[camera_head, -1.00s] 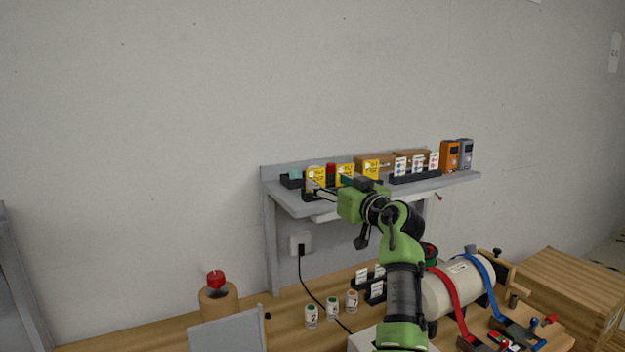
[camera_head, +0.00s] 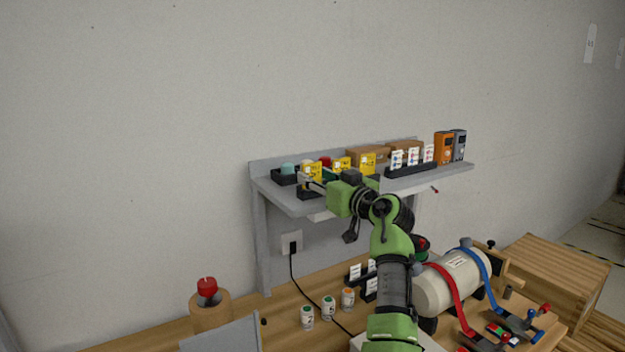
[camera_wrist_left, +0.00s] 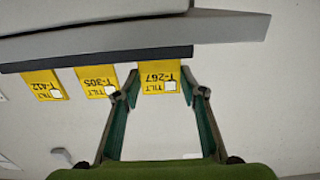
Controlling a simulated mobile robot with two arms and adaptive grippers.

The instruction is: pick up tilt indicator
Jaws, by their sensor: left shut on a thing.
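Three yellow tilt indicators stand in a row in a dark rack (camera_head: 305,194) on the grey shelf. The leftmost, marked T-267 (camera_wrist_left: 160,79), is between the fingers of my left gripper (camera_head: 312,183); the fingers touch its two sides. In the left wrist view, which shows them upside down, my left gripper (camera_wrist_left: 166,92) is shut on it, and its edge is still at the rack. The T-305 indicator (camera_wrist_left: 97,82) and the T-412 indicator (camera_wrist_left: 45,85) stand beside it, apart from the fingers. My right gripper is not in view.
On the shelf (camera_head: 290,203), a white-card rack (camera_head: 411,171), cardboard boxes (camera_head: 368,152) and an orange device (camera_head: 444,147) stand to the right.

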